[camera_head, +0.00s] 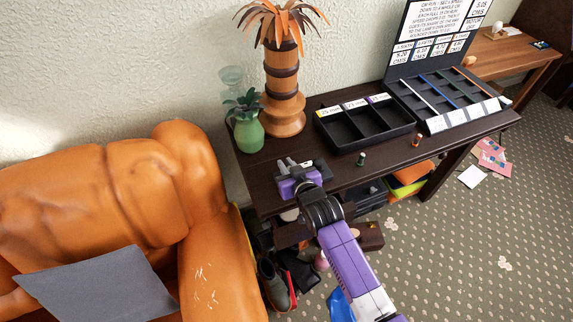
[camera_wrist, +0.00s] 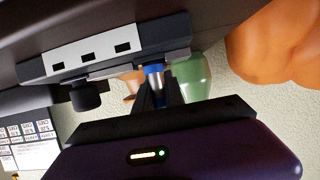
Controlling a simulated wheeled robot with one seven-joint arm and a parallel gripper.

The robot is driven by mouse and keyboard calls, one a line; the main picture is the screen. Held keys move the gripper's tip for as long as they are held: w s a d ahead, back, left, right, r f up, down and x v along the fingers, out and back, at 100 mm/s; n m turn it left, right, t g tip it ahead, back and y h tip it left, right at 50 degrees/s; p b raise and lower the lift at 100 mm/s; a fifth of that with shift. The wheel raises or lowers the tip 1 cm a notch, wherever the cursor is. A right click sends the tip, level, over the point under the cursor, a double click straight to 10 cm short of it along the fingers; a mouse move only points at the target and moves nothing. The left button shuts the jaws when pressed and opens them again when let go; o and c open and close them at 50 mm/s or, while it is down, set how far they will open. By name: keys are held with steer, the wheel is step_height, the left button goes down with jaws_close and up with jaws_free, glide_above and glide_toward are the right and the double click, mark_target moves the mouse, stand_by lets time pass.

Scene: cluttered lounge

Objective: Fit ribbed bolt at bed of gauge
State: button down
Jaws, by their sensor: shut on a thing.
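My gripper (camera_head: 290,163) is over the left front part of the dark table. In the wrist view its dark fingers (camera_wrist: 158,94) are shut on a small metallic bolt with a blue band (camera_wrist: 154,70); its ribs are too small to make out. A grey block with a white strip and several dark square marks (camera_wrist: 93,47), likely the gauge, is right beside the bolt in the wrist view. A black knob (camera_wrist: 86,97) sticks out from it. I cannot tell whether bolt and block touch. In the head view my gripper largely hides both.
A green bolt (camera_head: 361,160) and an orange one (camera_head: 415,141) stand on the table (camera_head: 330,178). Behind are a three-compartment tray (camera_head: 368,146) and an open case (camera_head: 437,128). An orange sofa (camera_head: 205,240) is left.

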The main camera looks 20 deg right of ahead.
steer(key=shift+f, duration=0.35)
steer(key=c, duration=1.3)
jaws_free()
steer(key=shift+c, duration=0.2)
steer(key=shift+s, duration=0.1)
steer(key=v, duration=0.7)
steer(key=shift+s+r, duration=0.2)
steer(key=shift+s, duration=0.1)
